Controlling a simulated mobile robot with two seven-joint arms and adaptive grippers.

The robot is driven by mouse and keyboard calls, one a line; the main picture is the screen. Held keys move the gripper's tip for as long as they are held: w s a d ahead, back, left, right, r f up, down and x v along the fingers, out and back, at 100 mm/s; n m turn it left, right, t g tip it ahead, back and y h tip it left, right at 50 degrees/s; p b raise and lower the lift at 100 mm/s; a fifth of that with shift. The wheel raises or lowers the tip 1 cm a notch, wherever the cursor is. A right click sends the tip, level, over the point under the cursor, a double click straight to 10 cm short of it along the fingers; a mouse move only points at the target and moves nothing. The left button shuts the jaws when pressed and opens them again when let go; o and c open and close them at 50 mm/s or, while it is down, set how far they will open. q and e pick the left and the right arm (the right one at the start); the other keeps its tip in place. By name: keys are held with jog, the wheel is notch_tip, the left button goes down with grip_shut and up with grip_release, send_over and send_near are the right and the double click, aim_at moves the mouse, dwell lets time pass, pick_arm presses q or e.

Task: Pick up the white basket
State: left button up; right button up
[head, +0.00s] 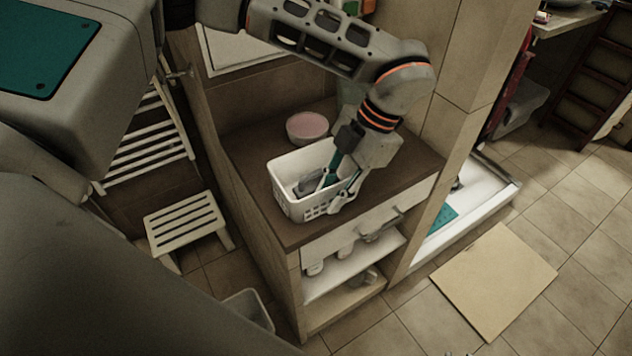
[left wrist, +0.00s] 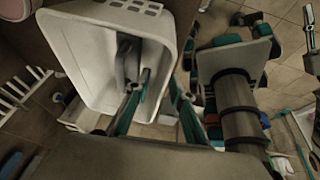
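The white basket (head: 291,203) stands upright on the brown countertop (head: 262,222), near its front left part. It has slotted sides and also fills the upper left of the left wrist view (left wrist: 82,50). My left gripper (head: 336,194) is at the basket's right-hand wall. In the left wrist view its fingers (left wrist: 160,82) are apart and straddle the rim, one inside the basket and one outside. Whether either finger touches the wall is hard to tell. A dark grey item (head: 308,186) lies inside the basket.
A round pink-topped bowl (head: 307,127) stands behind the basket. A tiled wall (head: 448,100) bounds the counter on the right. Below are a drawer and open shelves (head: 350,272). A slatted white stool (head: 187,222) stands at the left. Bare countertop lies right of the gripper.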

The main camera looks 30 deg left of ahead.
pick_arm(q)
jog(key=shift+f, duration=0.25)
jog(key=c, duration=0.6)
grip_shut()
jog(key=shift+r, duration=0.1)
